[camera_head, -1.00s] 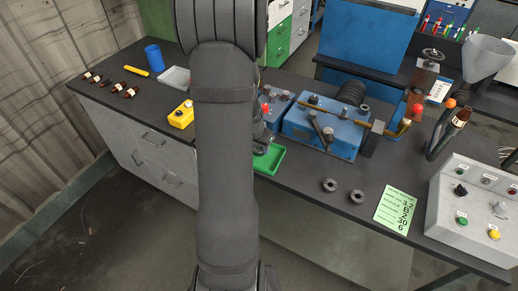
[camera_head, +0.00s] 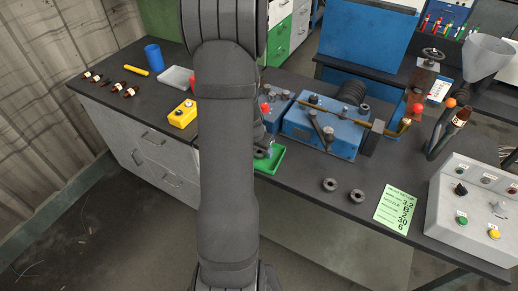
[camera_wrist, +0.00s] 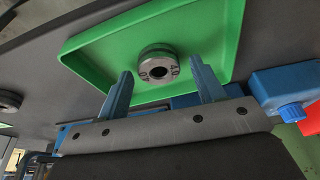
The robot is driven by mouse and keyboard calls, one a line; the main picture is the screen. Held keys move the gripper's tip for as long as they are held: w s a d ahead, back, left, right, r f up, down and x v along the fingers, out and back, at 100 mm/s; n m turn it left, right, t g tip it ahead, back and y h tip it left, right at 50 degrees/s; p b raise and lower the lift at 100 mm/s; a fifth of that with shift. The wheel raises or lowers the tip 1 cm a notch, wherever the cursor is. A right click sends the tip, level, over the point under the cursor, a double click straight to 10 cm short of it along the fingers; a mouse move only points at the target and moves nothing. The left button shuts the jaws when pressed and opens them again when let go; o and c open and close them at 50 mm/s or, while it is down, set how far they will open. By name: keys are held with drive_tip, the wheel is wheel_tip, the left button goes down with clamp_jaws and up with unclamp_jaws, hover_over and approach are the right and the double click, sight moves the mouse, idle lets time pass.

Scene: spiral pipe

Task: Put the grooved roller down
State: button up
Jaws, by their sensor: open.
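The grooved roller (camera_wrist: 157,65) is a grey metal ring with a dark centre hole and engraved marks on its face. In the wrist view it lies in the green tray (camera_wrist: 90,55). My gripper (camera_wrist: 165,82) is open, with its two blue fingers apart on either side of the roller's near side. My gripper's end (camera_head: 263,152) is mostly hidden there.
Two more rollers (camera_head: 330,184) (camera_head: 357,196) lie on the dark bench to the right, beside a green note (camera_head: 397,209). A blue machine (camera_head: 318,128) stands behind the tray. A grey control box (camera_head: 475,208) is at far right. A yellow button box (camera_head: 182,115) is left of my arm.

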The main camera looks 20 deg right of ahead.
drive_tip(key=v, duration=1.2)
drive_tip(key=shift+f, duration=0.1)
drive_tip(key=x, duration=1.2)
drive_tip(key=shift+r, duration=0.25)
